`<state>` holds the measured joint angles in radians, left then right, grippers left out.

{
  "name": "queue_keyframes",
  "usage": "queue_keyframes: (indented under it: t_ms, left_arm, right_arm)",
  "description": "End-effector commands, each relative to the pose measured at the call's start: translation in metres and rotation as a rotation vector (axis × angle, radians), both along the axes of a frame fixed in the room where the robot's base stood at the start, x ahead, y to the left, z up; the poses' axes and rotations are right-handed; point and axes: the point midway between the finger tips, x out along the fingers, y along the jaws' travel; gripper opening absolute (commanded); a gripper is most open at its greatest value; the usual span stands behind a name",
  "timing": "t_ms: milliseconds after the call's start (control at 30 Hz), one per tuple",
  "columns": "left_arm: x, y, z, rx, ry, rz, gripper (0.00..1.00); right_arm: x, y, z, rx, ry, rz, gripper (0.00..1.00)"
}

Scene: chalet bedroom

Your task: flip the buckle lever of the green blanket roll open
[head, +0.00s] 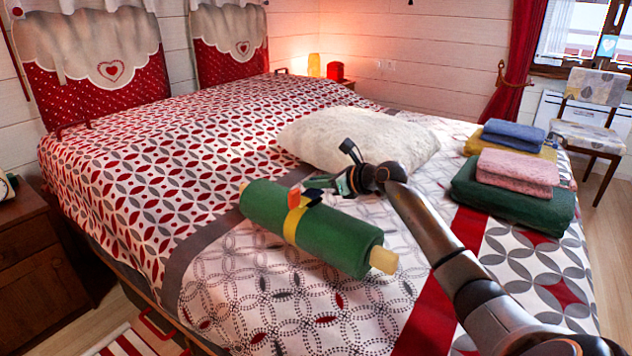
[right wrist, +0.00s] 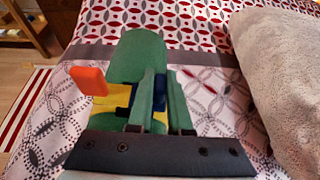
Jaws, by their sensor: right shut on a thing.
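The green blanket roll (head: 335,243) lies on the bed, with a yellow strap (head: 291,226) around it. On the strap is a buckle with a blue part (head: 314,195) and an orange tab (head: 294,198). The orange tab (right wrist: 89,82) stands out to the left of the fingers in the right wrist view. My right gripper (head: 318,184) is at the buckle, at the roll's far side. Its fingers (right wrist: 158,100) are shut on the blue part of the buckle, which they partly hide. I cannot tell the lever's exact angle. My left gripper is not in view.
A fluffy white pillow (head: 355,138) lies just behind my right gripper. Folded green (head: 510,200), pink (head: 517,172) and blue (head: 513,136) textiles are stacked at the right of the bed. A wooden nightstand (head: 35,265) stands at the left. The bed's left part is clear.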

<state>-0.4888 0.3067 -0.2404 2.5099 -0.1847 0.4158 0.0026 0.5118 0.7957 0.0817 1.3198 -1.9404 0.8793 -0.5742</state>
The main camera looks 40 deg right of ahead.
Motion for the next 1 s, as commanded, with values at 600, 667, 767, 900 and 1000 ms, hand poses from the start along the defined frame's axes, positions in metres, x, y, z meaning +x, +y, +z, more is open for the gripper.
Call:
queue_keyframes:
  t_ms: [600, 667, 767, 900, 1000]
  left_arm:
    - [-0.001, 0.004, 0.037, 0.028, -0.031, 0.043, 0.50]
    - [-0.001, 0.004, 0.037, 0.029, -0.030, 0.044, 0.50]
    - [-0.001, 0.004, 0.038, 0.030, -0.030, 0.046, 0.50]
    - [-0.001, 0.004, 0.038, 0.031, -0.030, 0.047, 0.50]
    - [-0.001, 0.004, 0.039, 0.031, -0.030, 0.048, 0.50]
  right_arm:
    - [-0.003, 0.015, 0.013, -0.412, -0.081, 0.003, 0.00]
    - [-0.003, 0.017, 0.013, -0.444, -0.089, 0.003, 0.00]
    - [-0.004, 0.019, 0.013, -0.492, -0.098, 0.002, 0.00]
    - [-0.004, 0.020, 0.014, -0.538, -0.109, 0.001, 0.00]
    - [-0.004, 0.021, 0.014, -0.557, -0.113, 0.001, 0.00]
